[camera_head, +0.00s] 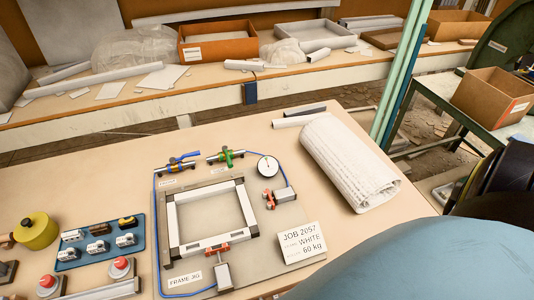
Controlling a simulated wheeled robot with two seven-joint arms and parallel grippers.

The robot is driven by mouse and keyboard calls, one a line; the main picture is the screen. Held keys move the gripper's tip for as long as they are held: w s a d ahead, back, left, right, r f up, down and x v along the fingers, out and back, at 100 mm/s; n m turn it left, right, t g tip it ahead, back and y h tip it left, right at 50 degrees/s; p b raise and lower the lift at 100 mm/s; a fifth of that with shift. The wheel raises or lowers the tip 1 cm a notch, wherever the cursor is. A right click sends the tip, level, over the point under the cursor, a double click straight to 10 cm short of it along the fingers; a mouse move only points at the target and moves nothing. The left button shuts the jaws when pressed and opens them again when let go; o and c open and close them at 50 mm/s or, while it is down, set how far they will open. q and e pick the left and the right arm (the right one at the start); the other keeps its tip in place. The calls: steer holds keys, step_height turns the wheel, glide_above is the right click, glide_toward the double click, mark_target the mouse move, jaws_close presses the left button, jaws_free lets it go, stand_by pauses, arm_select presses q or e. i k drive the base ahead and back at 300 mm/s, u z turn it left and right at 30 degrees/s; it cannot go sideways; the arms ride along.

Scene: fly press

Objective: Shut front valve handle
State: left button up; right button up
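Two small valves stand at the back edge of the frame jig on the near table. The left valve (176,167) has a blue handle (187,155) that lies roughly along its pipe, slanting up to the right. The right valve (214,159) has a green handle (228,156) that looks turned across its pipe. Each has a small white label near it, too small to read surely, so I cannot tell which is the front valve. Neither of my grippers is in view, and nothing touches the handles.
A round gauge (268,166) and red-handled clamps (269,199) sit near the white frame (240,203). A blue hose (155,225) runs along the left. A blue tray (70,256) holds several small parts. A rolled white cloth (345,160) lies right. A job card (301,243) stands in front.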

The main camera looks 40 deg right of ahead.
mark_target(172, 160)
steer(key=z, duration=1.4)
steer(key=k, duration=0.9)
steer(key=u, duration=1.25)
steer(key=i, duration=0.5)
steer(key=z, duration=0.05)
